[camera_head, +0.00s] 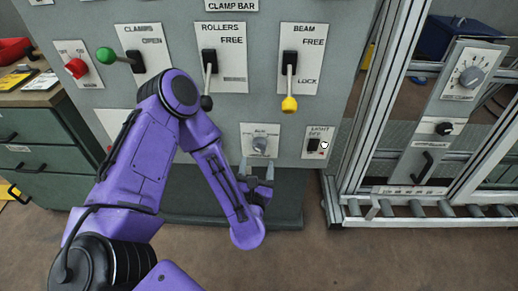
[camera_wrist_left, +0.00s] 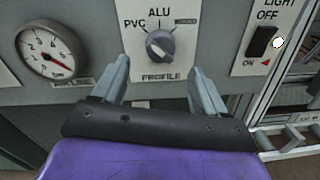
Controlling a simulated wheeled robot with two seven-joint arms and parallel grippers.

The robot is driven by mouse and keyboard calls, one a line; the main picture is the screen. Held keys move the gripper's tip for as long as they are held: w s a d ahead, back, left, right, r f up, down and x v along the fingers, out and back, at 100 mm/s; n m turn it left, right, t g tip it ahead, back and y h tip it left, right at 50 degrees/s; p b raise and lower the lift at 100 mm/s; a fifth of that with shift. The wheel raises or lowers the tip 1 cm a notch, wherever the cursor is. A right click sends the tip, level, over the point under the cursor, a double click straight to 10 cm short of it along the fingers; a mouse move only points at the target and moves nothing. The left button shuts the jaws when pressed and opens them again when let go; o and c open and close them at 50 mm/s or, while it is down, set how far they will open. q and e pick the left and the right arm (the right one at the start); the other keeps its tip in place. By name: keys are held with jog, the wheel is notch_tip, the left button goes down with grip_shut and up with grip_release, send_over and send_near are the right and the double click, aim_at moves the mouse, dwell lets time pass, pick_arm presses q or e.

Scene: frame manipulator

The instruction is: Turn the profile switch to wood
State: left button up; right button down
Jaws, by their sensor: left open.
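The profile switch is a small grey rotary knob (camera_head: 260,145) on a white plate low on the grey panel. In the left wrist view the knob (camera_wrist_left: 160,45) has PVC at its left, ALU above and a small dark-framed label at the upper right that is too blurred to read. I cannot tell for sure which mark it points at. My left gripper (camera_head: 256,173) is open and empty, just in front of and below the knob. In the left wrist view its fingers (camera_wrist_left: 159,78) stand apart on either side below the knob, not closed on it. My right gripper is not in view.
Nearby are a light switch (camera_wrist_left: 262,40) at the right and a round gauge (camera_wrist_left: 47,49) at the left. Levers for clamps (camera_head: 118,57), rollers (camera_head: 207,85) and beam (camera_head: 289,90) stick out above. A metal frame (camera_head: 365,110) stands at the right.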

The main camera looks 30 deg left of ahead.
aim_at(259, 151)
pick_arm(q)
jog(key=x, duration=0.7)
jog(key=shift+f+p, duration=0.1)
jog(key=shift+p, duration=0.2)
jog(key=c, duration=1.1)
jog(key=shift+o, duration=0.2)
